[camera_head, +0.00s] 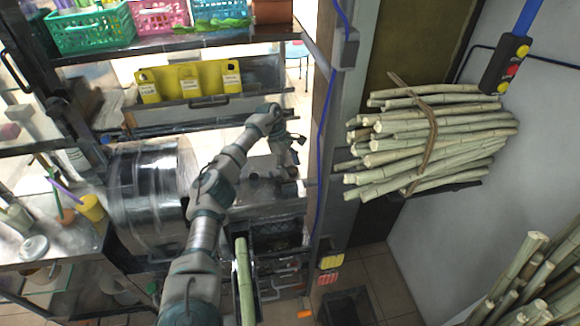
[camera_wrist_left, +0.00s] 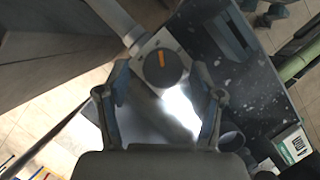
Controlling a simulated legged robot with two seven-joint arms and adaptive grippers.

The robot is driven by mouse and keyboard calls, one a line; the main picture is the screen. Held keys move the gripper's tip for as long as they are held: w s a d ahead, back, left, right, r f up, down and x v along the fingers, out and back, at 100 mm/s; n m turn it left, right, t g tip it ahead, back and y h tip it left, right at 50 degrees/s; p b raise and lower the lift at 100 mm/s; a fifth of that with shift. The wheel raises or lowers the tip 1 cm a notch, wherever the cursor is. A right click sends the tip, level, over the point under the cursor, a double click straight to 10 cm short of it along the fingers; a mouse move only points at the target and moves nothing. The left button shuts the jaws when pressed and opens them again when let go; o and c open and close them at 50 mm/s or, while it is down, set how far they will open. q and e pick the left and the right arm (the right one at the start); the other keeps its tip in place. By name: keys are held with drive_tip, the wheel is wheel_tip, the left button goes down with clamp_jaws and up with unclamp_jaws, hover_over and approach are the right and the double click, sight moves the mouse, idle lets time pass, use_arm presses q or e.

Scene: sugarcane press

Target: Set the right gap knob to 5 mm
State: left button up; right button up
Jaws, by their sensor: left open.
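A round dark knob (camera_wrist_left: 165,69) with an orange pointer mark sits on a light square plate (camera_wrist_left: 158,45) in the left wrist view. My left gripper (camera_wrist_left: 160,84) is open, with one finger on each side of the knob. Whether the fingers touch the knob, I cannot tell. In the head view my left gripper (camera_head: 291,150) is at the end of the raised arm, over the grey metal press parts. The knob is too small or hidden to make out there. The gap scale reading cannot be read. My right gripper is not in view.
A tied bundle of cane (camera_head: 430,135) lies on a rack to the right of my gripper, beyond a grey post (camera_head: 331,150). A shiny metal drum (camera_head: 145,200) stands left of my arm. A yellow holder (camera_head: 190,82) sits on the shelf behind. One cane stalk (camera_head: 244,280) stands in front.

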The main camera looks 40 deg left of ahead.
use_arm(q)
drive_tip(key=v, duration=0.6)
drive_tip(key=shift+w+r, duration=0.1)
drive_tip(key=shift+r, duration=0.15)
drive_tip(key=shift+a+r, duration=0.35)
